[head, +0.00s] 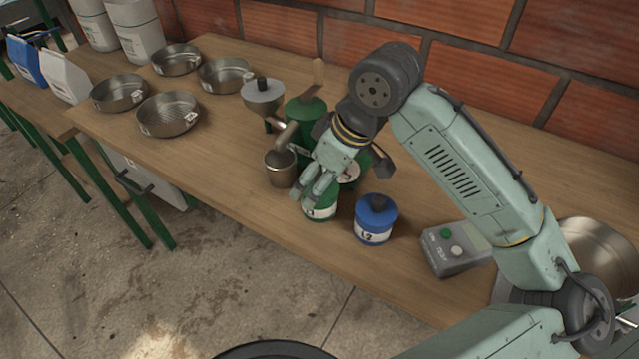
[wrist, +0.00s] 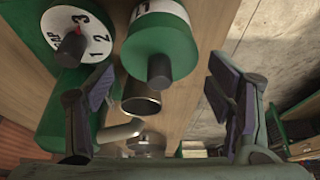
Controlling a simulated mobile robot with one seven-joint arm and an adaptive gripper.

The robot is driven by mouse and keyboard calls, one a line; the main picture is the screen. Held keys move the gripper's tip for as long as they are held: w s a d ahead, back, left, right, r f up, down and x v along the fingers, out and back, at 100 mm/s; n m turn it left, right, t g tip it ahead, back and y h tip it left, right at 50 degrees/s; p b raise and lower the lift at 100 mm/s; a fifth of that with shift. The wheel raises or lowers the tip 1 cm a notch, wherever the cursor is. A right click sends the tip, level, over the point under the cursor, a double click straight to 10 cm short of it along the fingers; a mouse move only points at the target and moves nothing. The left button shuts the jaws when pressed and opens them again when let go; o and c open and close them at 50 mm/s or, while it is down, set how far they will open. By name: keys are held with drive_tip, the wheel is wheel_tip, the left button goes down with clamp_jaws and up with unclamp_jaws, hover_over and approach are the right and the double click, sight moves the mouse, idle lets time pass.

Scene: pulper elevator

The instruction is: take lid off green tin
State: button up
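The green tin (head: 321,210) with a white label stands near the table's front edge. In the wrist view its green lid (wrist: 143,45) with a dark round knob (wrist: 160,71) lies between my fingers and faces the camera. My gripper (head: 314,192) is over the tin, pointing down, with fingers spread. In the wrist view my gripper (wrist: 165,100) is open and empty, with a finger on each side and clear gaps to the lid. The head view partly hides the lid behind my gripper.
A blue tin (head: 376,226) stands close on the right, before a grey button box (head: 452,250). A green machine (head: 303,110) with a numbered dial (wrist: 88,35) and a metal cup (head: 281,167) stand close left and behind. Several steel pans (head: 168,114) lie farther left.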

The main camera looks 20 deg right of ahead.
drive_tip(key=c, duration=0.7)
drive_tip(key=shift+r, duration=0.15)
